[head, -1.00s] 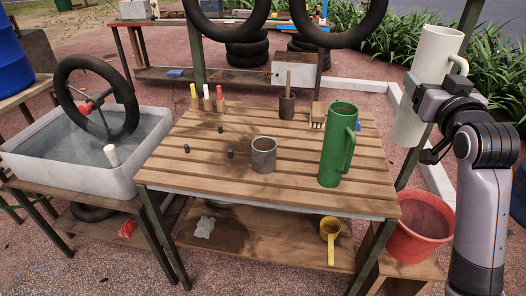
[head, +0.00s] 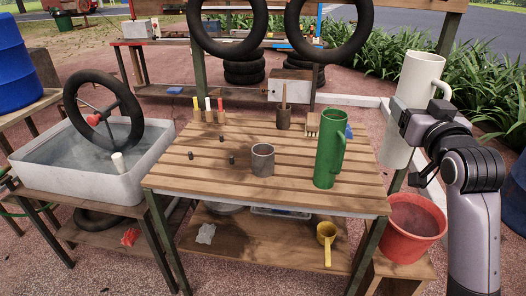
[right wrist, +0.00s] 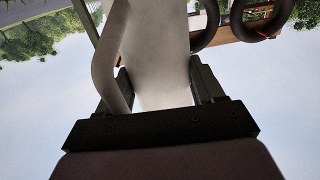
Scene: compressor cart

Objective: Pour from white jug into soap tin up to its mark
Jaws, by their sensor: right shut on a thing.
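My right gripper (head: 408,120) is shut on the white jug (head: 421,72) and holds it roughly upright at the right, beyond the table's right edge. In the right wrist view the jug (right wrist: 158,45) sits between the two fingers (right wrist: 165,85), with its handle at the left. A grey metal tin (head: 262,161), which looks like the soap tin, stands upright near the middle of the slatted table. Its mark and fill level cannot be made out. The jug is well apart from the tin. My left gripper is out of view.
A tall green jug (head: 329,150) stands between the tin and my right arm. A brown pot with a stick (head: 284,119), a brush (head: 313,125) and several markers line the back. A red bucket (head: 414,240) stands below right; a water trough (head: 60,178) is left.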

